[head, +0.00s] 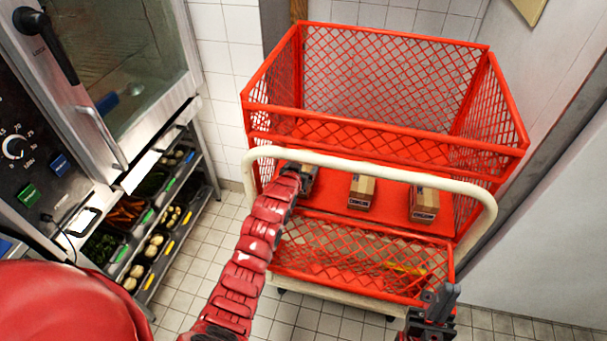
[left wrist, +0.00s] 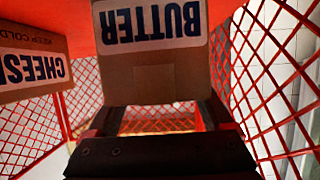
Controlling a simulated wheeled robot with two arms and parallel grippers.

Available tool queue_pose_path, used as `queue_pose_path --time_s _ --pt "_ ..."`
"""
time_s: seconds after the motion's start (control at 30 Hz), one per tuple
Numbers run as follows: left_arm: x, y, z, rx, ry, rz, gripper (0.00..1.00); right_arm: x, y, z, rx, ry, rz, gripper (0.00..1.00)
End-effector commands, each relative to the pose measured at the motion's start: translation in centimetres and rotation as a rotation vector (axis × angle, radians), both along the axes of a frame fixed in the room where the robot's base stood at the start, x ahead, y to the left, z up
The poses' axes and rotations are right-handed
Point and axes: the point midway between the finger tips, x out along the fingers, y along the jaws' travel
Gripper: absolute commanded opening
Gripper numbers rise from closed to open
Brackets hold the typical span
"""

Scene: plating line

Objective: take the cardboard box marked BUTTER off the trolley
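The cardboard box marked BUTTER (left wrist: 152,50) fills the upper middle of the left wrist view, its label upside down. My left gripper (left wrist: 160,115) faces it with its fingers apart, one near each side edge of the box. I cannot tell whether they touch it. In the head view my left arm reaches over the pale handle to the left end of the trolley's (head: 385,122) red shelf. The left gripper (head: 302,172) largely hides the BUTTER box there. My right gripper (head: 437,298) is at the lower right by the trolley, looking open and empty.
A CHEESE box (left wrist: 32,70) is beside the BUTTER box in the left wrist view. Two boxes (head: 361,191) (head: 424,204) stand farther right on the shelf. Red mesh walls and the pale handle (head: 370,161) surround the shelf. An oven (head: 95,70) and vegetable bins (head: 155,215) stand left.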

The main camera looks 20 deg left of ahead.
Motion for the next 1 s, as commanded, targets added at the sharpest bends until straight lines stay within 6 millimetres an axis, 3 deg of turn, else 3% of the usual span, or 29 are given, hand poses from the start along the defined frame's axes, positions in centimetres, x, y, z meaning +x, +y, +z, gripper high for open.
queue_pose_path --time_s 0.03,0.27,0.77,1.0 --pt "0.0 0.0 0.0 0.0 0.0 0.0 0.42 0.0 0.0 0.0 0.0 0.0 0.0 0.0" --pt "0.0 0.0 0.0 -0.001 -0.001 0.0 0.01 0.0 0.0 0.0 0.0 0.0 0.0 0.0" --pt "-0.2 0.0 0.4 -0.001 -0.006 -0.001 0.0 0.0 0.0 -0.1 0.0 0.0 0.0 0.0" --pt "-1.5 0.0 1.8 0.0 -0.01 -0.001 0.0 0.0 0.0 -0.8 0.0 0.0 0.0 0.0"
